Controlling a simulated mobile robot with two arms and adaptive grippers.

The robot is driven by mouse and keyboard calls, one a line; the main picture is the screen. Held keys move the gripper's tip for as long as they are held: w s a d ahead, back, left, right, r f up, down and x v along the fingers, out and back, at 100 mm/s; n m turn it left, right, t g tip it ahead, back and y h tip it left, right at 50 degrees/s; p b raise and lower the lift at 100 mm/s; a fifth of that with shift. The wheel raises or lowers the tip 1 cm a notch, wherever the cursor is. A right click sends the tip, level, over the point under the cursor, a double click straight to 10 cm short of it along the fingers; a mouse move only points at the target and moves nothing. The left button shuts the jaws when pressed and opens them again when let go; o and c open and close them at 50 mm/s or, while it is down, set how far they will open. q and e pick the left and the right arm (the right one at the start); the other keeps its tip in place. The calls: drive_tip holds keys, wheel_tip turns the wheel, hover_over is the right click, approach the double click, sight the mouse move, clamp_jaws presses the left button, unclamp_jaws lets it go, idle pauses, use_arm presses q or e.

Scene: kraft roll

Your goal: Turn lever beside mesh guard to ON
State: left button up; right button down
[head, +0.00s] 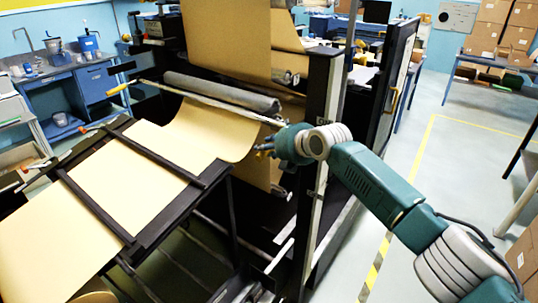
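My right arm comes in from the right, and its gripper (264,151) is at the machine, beside the right edge of the brown paper web (205,128) and left of a dark upright post. The fingers are small and partly merge with the machine behind, so whether they are open or shut is unclear. I cannot make out the lever or its ON mark; the area around the gripper is cluttered and partly covered by my wrist. A black-framed panel (402,62) stands behind the post with a yellow handle; whether it is the mesh guard is unclear. My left gripper is not in view.
A grey roller (222,92) and a rod with a yellow grip (118,89) cross above the paper. The black frame (140,190) carries the paper at front left. Blue benches (92,84) stand at back left. Open floor with a yellow line (415,150) lies right.

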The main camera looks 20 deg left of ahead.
drive_tip(key=shift+r+m+g, duration=0.3)
drive_tip(key=shift+r, duration=0.1)
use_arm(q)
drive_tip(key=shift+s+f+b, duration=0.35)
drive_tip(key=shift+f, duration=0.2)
use_arm(e)
drive_tip(key=shift+r, duration=0.3)
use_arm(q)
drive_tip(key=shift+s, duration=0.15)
use_arm(e)
drive_tip(key=c, duration=1.4)
unclamp_jaws()
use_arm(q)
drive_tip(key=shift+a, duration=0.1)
use_arm(e)
drive_tip(key=shift+r, duration=0.1)
drive_tip(key=v, duration=1.2)
drive_tip(key=shift+w+d, duration=0.1)
drive_tip(key=shift+w, duration=0.05)
